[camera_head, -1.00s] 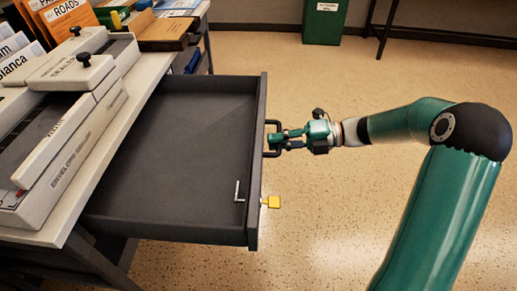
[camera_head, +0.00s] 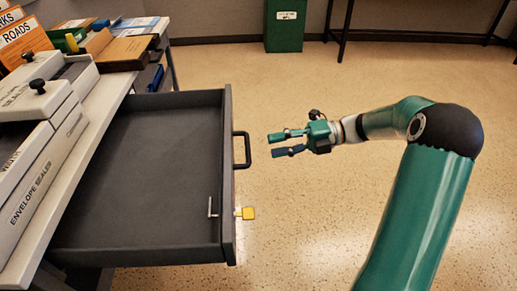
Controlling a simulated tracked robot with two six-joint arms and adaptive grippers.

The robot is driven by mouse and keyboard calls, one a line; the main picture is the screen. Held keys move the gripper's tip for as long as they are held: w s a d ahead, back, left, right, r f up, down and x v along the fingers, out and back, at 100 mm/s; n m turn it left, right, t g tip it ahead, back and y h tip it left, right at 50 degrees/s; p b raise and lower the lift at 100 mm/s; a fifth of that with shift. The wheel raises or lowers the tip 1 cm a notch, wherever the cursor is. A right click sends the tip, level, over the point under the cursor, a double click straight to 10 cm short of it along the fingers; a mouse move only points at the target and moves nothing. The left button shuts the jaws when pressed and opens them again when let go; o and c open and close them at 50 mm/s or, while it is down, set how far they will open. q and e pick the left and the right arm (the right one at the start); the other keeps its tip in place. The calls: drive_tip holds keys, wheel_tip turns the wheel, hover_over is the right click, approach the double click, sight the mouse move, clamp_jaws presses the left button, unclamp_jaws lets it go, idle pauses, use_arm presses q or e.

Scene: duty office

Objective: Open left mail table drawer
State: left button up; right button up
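The dark grey drawer (camera_head: 150,180) of the mail table (camera_head: 84,136) is pulled out and stands open. It holds nothing that I can see except a small metal lever (camera_head: 211,208) on the inside of its front. Its black handle (camera_head: 247,150) is on the outer face, with a yellow key (camera_head: 246,213) in the front below it. My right gripper (camera_head: 272,145) is open and empty to the right of the handle, apart from it, with its fingers pointing at it. My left gripper is not in view.
Envelope sealers (camera_head: 45,165) stand on the table top, with folders and boxes (camera_head: 125,50) behind them. A green bin (camera_head: 285,30) stands at the back wall. The speckled floor (camera_head: 300,215) right of the drawer is clear.

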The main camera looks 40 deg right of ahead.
drive_tip(key=shift+v, duration=2.15)
